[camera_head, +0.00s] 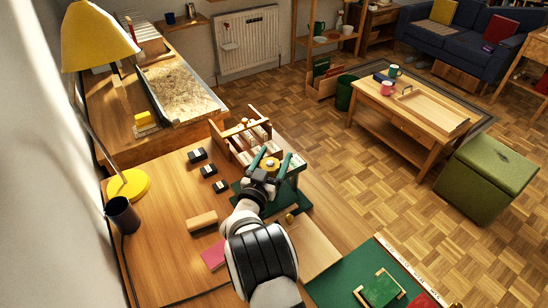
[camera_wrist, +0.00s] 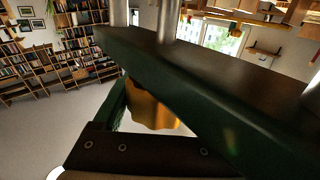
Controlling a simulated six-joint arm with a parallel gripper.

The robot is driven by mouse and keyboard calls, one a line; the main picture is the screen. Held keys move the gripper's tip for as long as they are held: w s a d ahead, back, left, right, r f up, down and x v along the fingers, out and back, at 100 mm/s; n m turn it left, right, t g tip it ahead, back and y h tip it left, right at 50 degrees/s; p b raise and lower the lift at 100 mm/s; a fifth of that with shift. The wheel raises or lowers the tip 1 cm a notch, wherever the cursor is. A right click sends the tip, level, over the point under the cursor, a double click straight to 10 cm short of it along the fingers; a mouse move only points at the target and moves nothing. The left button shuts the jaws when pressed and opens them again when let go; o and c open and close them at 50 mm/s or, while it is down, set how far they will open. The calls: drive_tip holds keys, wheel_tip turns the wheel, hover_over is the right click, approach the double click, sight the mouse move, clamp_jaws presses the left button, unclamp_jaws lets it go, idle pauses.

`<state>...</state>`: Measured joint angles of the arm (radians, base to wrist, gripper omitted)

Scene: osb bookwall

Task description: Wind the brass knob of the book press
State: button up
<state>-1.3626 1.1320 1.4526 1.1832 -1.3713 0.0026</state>
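The book press (camera_head: 293,164) is dark green and stands on the wooden desk at the middle of the head view. Its brass knob (camera_head: 270,163) shows on top, just beyond my gripper (camera_head: 266,172). In the wrist view a green beam (camera_wrist: 205,85) with steel posts crosses the picture. Behind it the brass knob (camera_wrist: 152,108) shows in part, close to the dark edge at the bottom. My gripper is at the knob. The fingertips are hidden or blend with the green parts, so I cannot tell whether they touch or grip it.
A wooden rack (camera_head: 236,140) stands just behind the press. Several small dark blocks (camera_head: 208,171) lie left of it. A tan block (camera_head: 202,221) and a pink book (camera_head: 214,256) lie nearer. A yellow lamp (camera_head: 128,184) stands at the left. A green mat (camera_head: 338,283) is at front right.

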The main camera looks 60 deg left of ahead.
drive_tip(key=o, duration=0.3)
drive_tip(key=shift+d, duration=0.1)
drive_tip(key=v, duration=1.5)
drive_tip(key=shift+s+d, duration=0.2)
drive_tip(key=shift+s, duration=0.1)
